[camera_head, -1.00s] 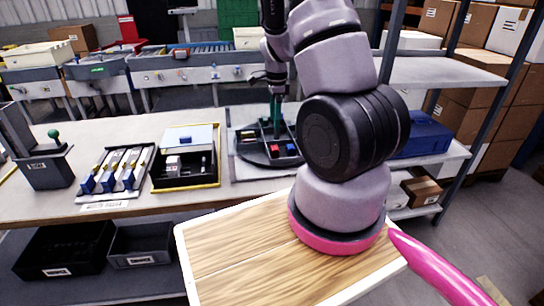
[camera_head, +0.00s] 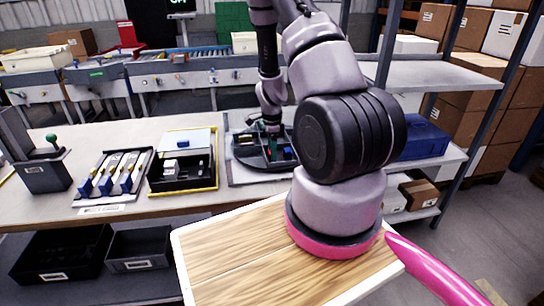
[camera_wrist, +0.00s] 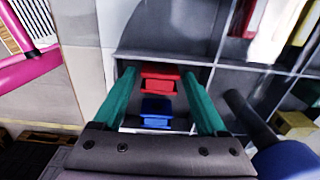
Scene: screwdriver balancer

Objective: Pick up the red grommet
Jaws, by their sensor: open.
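The red grommet (camera_wrist: 159,80) shows in the wrist view as a small blocky red piece in a grey compartment of the dark round tray (camera_head: 240,156). My gripper (camera_wrist: 158,76) is open, with its teal fingers on the left and right of the red grommet. Gaps show between the fingers and the red grommet, and nothing is held. A blue piece (camera_wrist: 156,112) lies just below the red one in the picture, nearer my gripper's palm. In the head view my gripper (camera_head: 273,148) is low over the tray and partly hides its contents.
Tray divider walls stand close around the fingers. A yellow piece (camera_wrist: 293,124) lies in a compartment to the right. A black box with a yellow rim (camera_head: 184,188) and a rack of blue-ended parts (camera_head: 113,177) stand left of the tray. A blue bin (camera_head: 424,141) is at the right.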

